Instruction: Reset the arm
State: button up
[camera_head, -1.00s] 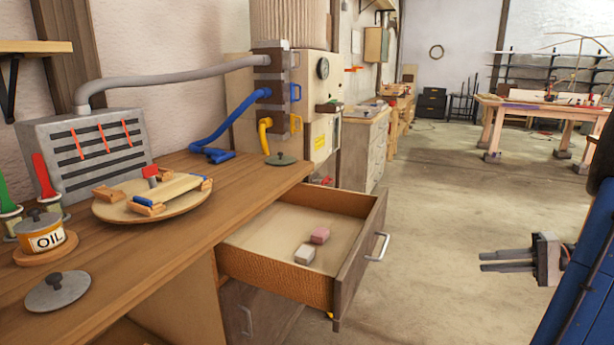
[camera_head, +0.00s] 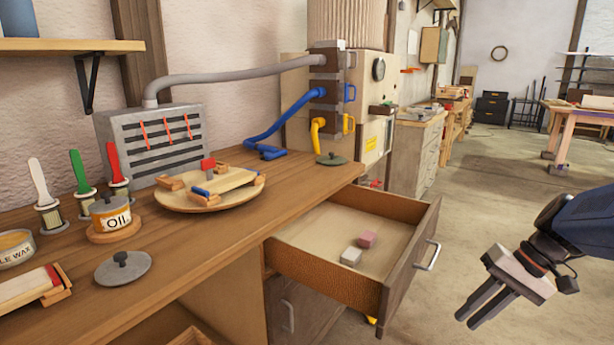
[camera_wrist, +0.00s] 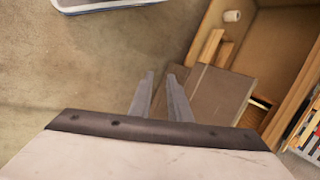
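My gripper (camera_head: 467,322) hangs over the floor at the lower right of the head view, to the right of the open drawer and apart from it. It points down and to the left. In the wrist view its two fingers (camera_wrist: 160,74) stand a little apart, with nothing between them. My arm's upper part runs out of the right edge of the head view.
An open drawer (camera_head: 433,222) juts from the wooden workbench (camera_head: 190,248), holding a pink block (camera_head: 367,239) and a whitish block (camera_head: 351,256). A round board (camera_head: 172,204), an oil tin (camera_head: 112,216) and a grey lid (camera_head: 123,269) are on the bench.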

jog(key=s+a+n+t+h, duration=0.3)
jog(key=s+a+h, duration=0.3)
jog(key=s, duration=0.2)
jog(key=shift+s+a+t, duration=0.2)
jog(key=shift+s+t, duration=0.2)
jog(key=shift+t, duration=0.1)
jog(key=shift+a, duration=0.15)
dwell(1.9)
